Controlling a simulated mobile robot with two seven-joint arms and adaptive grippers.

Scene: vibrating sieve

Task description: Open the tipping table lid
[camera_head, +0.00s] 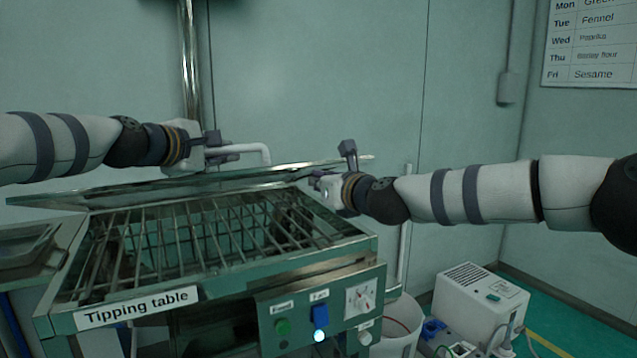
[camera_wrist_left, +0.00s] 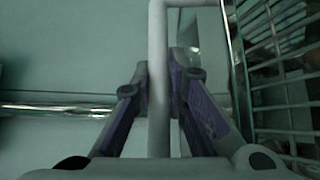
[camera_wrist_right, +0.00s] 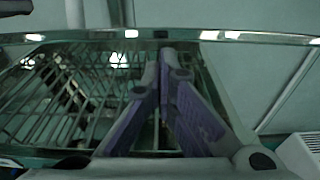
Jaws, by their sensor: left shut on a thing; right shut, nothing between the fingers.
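The tipping table (camera_head: 90,287) stands at the lower left in the head view with its barred grate uncovered. Its metal lid (camera_head: 110,190) is raised at the back of the grate, seen at a shallow angle. My left gripper (camera_head: 232,149) is shut on the white lid handle (camera_head: 262,150). In the left wrist view the handle bar (camera_wrist_left: 157,50) runs between the fingers (camera_wrist_left: 165,75). My right gripper (camera_head: 348,149) is shut and empty at the right end of the lid. Its closed fingers (camera_wrist_right: 163,65) show in front of the grate in the right wrist view.
A control panel (camera_head: 300,320) with knobs and a switch is on the table's front right. A white bucket (camera_head: 402,335) and a white machine (camera_head: 482,300) stand to the right on the floor. A metal pole (camera_head: 190,60) rises behind the table.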

